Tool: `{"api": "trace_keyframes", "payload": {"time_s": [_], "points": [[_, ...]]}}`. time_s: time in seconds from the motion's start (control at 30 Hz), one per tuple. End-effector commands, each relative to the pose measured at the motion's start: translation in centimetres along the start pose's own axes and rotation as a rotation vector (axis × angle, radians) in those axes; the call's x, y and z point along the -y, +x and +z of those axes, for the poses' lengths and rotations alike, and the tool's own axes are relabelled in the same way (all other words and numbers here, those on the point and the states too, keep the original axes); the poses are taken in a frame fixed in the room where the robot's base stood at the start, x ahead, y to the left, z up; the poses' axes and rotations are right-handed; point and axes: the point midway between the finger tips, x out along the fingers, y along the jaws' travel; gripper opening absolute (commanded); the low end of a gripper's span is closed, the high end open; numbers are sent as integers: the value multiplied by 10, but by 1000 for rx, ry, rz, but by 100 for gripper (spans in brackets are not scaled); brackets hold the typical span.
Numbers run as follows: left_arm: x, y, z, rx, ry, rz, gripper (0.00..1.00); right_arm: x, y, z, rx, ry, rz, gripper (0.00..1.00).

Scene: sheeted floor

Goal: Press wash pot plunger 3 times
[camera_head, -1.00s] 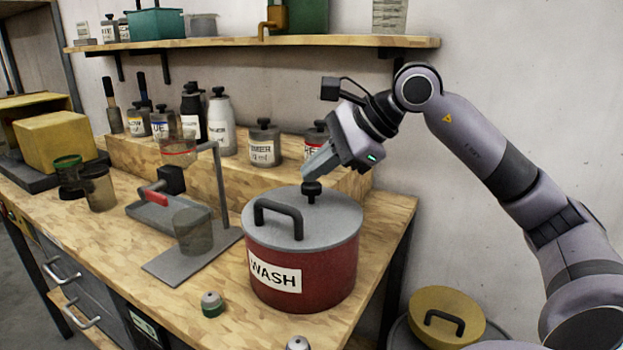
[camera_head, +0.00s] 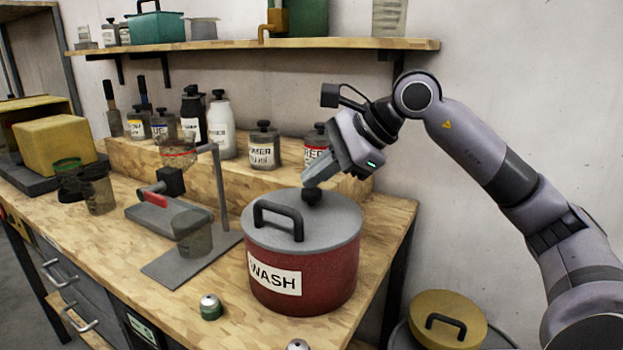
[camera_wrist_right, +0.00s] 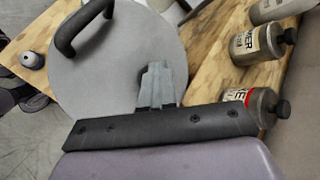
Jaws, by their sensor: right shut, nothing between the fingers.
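The red wash pot (camera_head: 325,285) stands on the wooden bench with a grey lid (camera_head: 335,220) and a black lid handle (camera_head: 277,212). Its black plunger knob (camera_head: 312,196) is on the lid behind the handle, low against the lid. My right gripper (camera_head: 312,178) is shut and empty, its fingertips on top of the knob. In the right wrist view the shut fingers (camera_wrist_right: 156,82) reach over the grey lid (camera_wrist_right: 115,70) and hide the knob. The lid handle (camera_wrist_right: 82,28) is at upper left. My left gripper is out of view.
A stand with a red-handled part (camera_head: 152,197) and a jar is left of the pot. Labelled containers, including one (camera_head: 263,148), stand on the wooden step behind. A small green-grey item (camera_head: 210,307) lies in front. A shelf (camera_head: 270,42) runs above.

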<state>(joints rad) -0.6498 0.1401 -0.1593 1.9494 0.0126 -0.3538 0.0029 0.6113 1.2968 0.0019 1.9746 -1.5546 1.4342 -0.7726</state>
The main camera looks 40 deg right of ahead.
Motion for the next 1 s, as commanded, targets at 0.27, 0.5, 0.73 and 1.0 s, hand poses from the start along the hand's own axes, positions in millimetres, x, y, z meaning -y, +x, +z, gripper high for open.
{"api": "trace_keyframes", "payload": {"time_s": [0.27,0.5,0.73,1.0], "points": [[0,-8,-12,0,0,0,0,7,-9,7,-4,1,5,0],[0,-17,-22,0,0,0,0,15,-20,14,-3,0,3,0],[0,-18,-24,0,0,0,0,16,-22,15,-1,0,1,0],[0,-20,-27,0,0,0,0,18,-24,17,-1,0,0,0]]}}
